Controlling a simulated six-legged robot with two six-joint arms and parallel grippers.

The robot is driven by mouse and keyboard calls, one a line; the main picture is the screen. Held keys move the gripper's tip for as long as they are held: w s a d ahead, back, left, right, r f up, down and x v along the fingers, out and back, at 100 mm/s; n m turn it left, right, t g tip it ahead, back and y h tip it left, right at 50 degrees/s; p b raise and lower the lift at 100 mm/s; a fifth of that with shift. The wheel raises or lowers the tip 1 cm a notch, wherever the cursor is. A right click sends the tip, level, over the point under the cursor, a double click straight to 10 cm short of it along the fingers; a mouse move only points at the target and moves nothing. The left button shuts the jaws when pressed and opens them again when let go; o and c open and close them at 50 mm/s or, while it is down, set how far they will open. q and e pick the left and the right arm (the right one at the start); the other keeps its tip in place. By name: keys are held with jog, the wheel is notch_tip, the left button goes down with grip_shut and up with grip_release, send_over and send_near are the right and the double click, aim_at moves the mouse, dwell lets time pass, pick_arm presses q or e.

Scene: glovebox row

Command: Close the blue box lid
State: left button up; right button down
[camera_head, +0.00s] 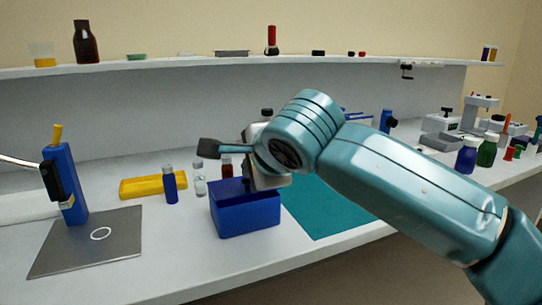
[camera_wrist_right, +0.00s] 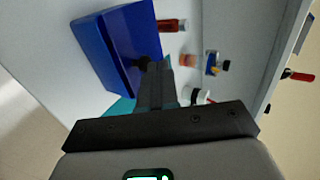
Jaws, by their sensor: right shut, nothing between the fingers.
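The blue box (camera_head: 246,218) stands on the white bench, left of centre in the head view. Its upper part is darker, and my right gripper hides its rear right, so I cannot tell the lid's exact angle there. In the right wrist view the blue box (camera_wrist_right: 105,50) is at upper left, with a darker strip along its right side. My right gripper (camera_head: 250,187) is shut and empty, reaching down over the box's back edge. In the wrist view its fingertips (camera_wrist_right: 147,64) overlap the box edge; contact is unclear.
A blue bottle (camera_head: 171,187), clear vials (camera_head: 199,180) and a yellow block (camera_head: 150,187) stand left of the box. A teal mat (camera_head: 325,210) lies right. Bench in front is clear.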

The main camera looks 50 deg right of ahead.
jog(key=f+p+v, duration=0.1)
jog(key=p+v, duration=0.2)
jog(key=v, duration=0.8)
jog(key=shift+s+a, duration=0.25)
jog(key=shift+s, duration=0.3)
jog(key=shift+a+f, duration=0.1)
